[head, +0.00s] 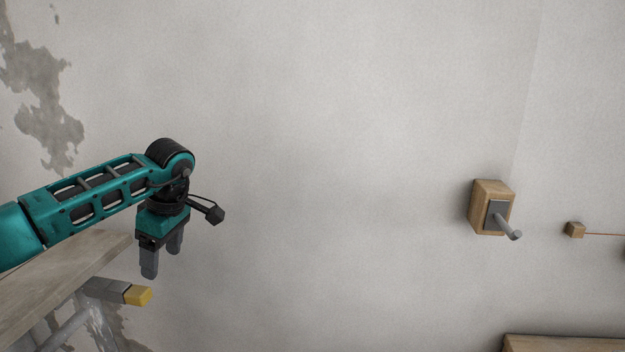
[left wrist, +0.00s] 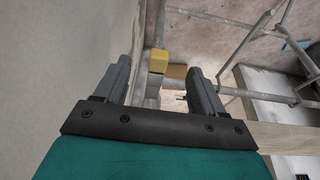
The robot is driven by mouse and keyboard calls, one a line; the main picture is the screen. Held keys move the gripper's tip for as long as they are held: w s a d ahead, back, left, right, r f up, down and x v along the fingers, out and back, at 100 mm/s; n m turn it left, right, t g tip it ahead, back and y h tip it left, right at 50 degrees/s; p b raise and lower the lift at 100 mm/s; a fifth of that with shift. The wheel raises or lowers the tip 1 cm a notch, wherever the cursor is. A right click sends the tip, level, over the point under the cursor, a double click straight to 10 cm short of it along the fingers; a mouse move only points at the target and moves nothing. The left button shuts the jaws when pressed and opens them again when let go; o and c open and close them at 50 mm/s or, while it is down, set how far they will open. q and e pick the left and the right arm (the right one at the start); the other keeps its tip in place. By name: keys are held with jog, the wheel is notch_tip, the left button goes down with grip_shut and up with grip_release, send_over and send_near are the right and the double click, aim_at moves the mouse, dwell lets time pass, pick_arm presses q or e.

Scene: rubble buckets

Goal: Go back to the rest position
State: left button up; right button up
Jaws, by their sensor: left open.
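My left arm, teal and black, reaches in from the left in the head view. My left gripper (head: 162,262) points down beside the end of a wooden board, above a yellow-capped grey bar. In the left wrist view the two grey fingers of my left gripper (left wrist: 160,85) stand apart with nothing between them. The yellow cap (left wrist: 158,56) shows beyond and below the fingertips. My right gripper is in neither view.
A wooden board (head: 60,285) lies on a metal scaffold frame (head: 65,330) at the lower left. A wooden block with a metal peg (head: 490,207) is fixed to the wall at right. A small wooden block (head: 574,230) and a wooden edge (head: 560,343) are farther right. The middle is bare wall.

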pick_arm(q)
jog(key=s+d+f+h, duration=0.2)
jog(key=d+f+h, duration=0.15)
jog(key=d, duration=0.35)
jog(key=s+d+f+n+g+h, duration=0.1)
jog(key=s+d+f+h, duration=0.2)
jog(key=d, duration=0.5)
jog(key=s+d+f+h, duration=0.2)
jog(key=d+f+h, duration=0.1)
jog(key=d+f, duration=0.3)
jog(key=s+d+r+n+t+h, duration=0.2)
jog(key=s+d+r+n+h, duration=0.1)
jog(key=d+n+h, duration=0.35)
jog(key=s+d+r+n+t+h, duration=0.2)
jog(key=s+d+n+h, duration=0.1)
jog(key=d+n+h, duration=0.4)
jog(key=a+f+n+t+y, duration=0.4)
jog(key=a+n+t+y, duration=0.15)
jog(key=n, duration=0.75)
jog(key=a+f+n+t+y, duration=0.3)
jog(key=a+n+t+y, duration=0.3)
jog(key=n, duration=0.7)
jog(key=s+a+f+n+g+y, duration=0.4)
jog(key=s+a+f+n+y, duration=0.2)
jog(key=s+f+n, duration=0.6)
jog(key=shift+s+a+f, duration=0.25)
jog(key=shift+a+f, duration=0.25)
jog(key=shift+a, duration=0.7)
